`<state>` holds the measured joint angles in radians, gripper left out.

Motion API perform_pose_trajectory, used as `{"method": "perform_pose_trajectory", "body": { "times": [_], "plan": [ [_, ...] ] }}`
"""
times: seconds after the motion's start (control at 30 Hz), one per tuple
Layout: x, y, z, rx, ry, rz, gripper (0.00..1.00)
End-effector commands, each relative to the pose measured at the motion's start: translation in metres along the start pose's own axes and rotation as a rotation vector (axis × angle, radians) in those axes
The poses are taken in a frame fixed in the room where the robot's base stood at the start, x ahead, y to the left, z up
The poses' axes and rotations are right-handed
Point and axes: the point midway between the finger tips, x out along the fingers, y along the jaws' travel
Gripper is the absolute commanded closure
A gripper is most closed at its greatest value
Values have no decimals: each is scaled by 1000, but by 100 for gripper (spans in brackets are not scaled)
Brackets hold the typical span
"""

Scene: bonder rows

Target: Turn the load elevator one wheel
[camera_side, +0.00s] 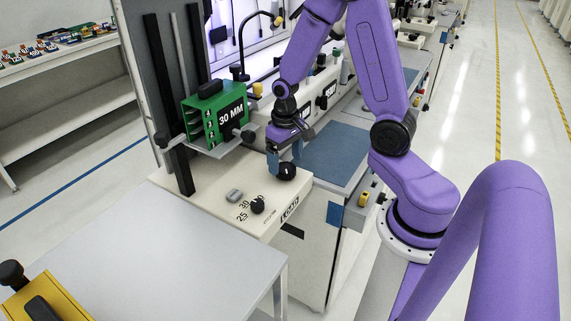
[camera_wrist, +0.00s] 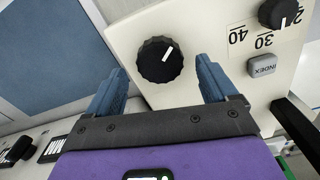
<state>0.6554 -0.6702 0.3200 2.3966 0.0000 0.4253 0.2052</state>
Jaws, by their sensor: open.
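A black ribbed wheel (camera_side: 286,172) with a white pointer mark sits on the cream top of the load elevator unit (camera_side: 215,192). In the wrist view the wheel (camera_wrist: 158,61) shows whole, its mark pointing up and slightly right. My gripper (camera_side: 284,160) points down at the wheel with its blue fingers apart and empty. In the wrist view one finger is on each side of the wheel, with visible gaps. I cannot tell how far the fingertips reach down beside it. A green "30 MM" magazine (camera_side: 215,115) stands on the elevator's shelf.
A smaller black selector knob (camera_side: 257,206) with printed numbers and a grey INDEX button (camera_side: 234,195) are near the wheel; the button also shows in the wrist view (camera_wrist: 262,66). A blue mat (camera_side: 335,150) lies to the right.

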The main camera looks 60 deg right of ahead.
Motion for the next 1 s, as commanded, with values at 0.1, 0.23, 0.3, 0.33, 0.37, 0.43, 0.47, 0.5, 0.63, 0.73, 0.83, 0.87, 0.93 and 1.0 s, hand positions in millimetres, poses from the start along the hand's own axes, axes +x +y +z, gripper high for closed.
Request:
{"method": "perform_pose_trajectory", "body": {
  "times": [0.1, 0.23, 0.3, 0.33, 0.37, 0.43, 0.47, 0.5, 0.63, 0.73, 0.83, 0.87, 0.93, 1.0],
  "plan": [
    [12, 0, 0, 0, -4, 1, 14],
    [20, 0, 0, 1, -2, 0, 14],
    [22, 0, 0, 1, -1, 0, 14],
    [23, 0, 0, 1, -1, 0, 14],
    [24, 0, 0, 1, -1, 0, 14],
    [24, 0, 0, 0, 0, 0, 14],
    [24, 0, 0, 1, 0, 0, 14],
    [24, 0, 0, 0, 0, 0, 14],
    [24, 0, 0, 0, 0, 0, 14],
    [24, 0, 0, 0, 0, 0, 47],
    [24, 0, 0, 0, 0, 0, 71],
    [24, 0, 0, 0, 0, 0, 71],
    [24, 0, 0, -1, 0, 0, 70],
    [24, 0, 0, -5, 0, 0, 70]
  ]
}}
